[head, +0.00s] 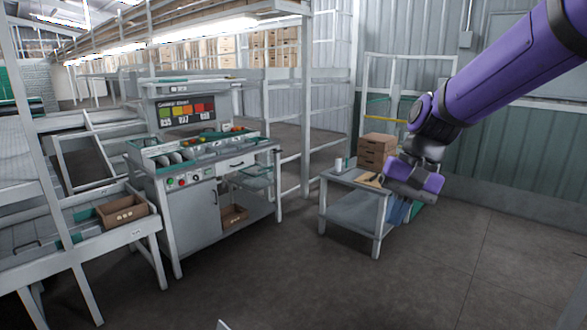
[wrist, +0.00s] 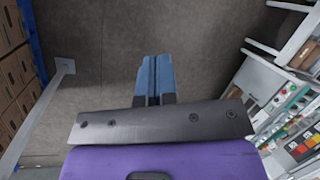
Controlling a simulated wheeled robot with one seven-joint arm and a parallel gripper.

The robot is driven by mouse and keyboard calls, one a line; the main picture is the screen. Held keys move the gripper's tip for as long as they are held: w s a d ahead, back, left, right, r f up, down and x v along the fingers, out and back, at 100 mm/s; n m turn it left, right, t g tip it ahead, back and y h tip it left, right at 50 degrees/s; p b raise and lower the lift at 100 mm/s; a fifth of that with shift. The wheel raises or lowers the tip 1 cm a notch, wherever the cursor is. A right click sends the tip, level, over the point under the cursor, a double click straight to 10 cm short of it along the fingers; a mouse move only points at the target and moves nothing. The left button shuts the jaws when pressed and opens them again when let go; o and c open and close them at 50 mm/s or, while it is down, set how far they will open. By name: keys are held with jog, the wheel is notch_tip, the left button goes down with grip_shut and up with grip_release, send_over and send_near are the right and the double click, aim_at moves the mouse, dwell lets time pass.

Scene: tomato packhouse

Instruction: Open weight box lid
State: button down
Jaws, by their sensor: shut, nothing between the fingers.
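My gripper (wrist: 155,75) points down, its two blue fingers pressed together with nothing between them. In the head view its purple body hangs at the right end of the small side table and covers part of what is there. A small tan wooden item (head: 368,179) lies on that table, just left of my gripper and apart from it. It may be the weight box, but it is too small to tell, and I cannot make out a lid. The wrist view shows only bare floor beneath the fingers.
The small grey table (head: 340,183) also bears a white cylinder (head: 338,166). Brown cartons (head: 377,145) are stacked behind it. The grading workbench (head: 195,207) with buttons and trays stands left, and a brown crate (head: 123,210) sits further left. The floor (head: 290,265) in front is clear.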

jog(key=s+d+r+n+t+h, duration=0.1)
jog(key=s+d+r+t, duration=0.2)
jog(key=s, duration=0.6)
jog(key=s+d+r+n+t+h, duration=0.1)
jog(key=s+d+r+t+h, duration=0.1)
jog(key=s+d, duration=0.6)
notch_tip(320, 180, up, 2)
jog(key=shift+s+d+r+t+h, duration=0.15)
jog(key=shift+s+t+h, duration=0.2)
jog(key=shift+t, duration=0.35)
jog(key=c, duration=1.8)
grip_release()
jog(key=shift+s+d+n, duration=0.15)
jog(key=shift+s+n, duration=0.15)
jog(key=shift+o, duration=1.4)
jog(key=shift+s+d, duration=0.1)
jog(key=shift+s, duration=0.05)
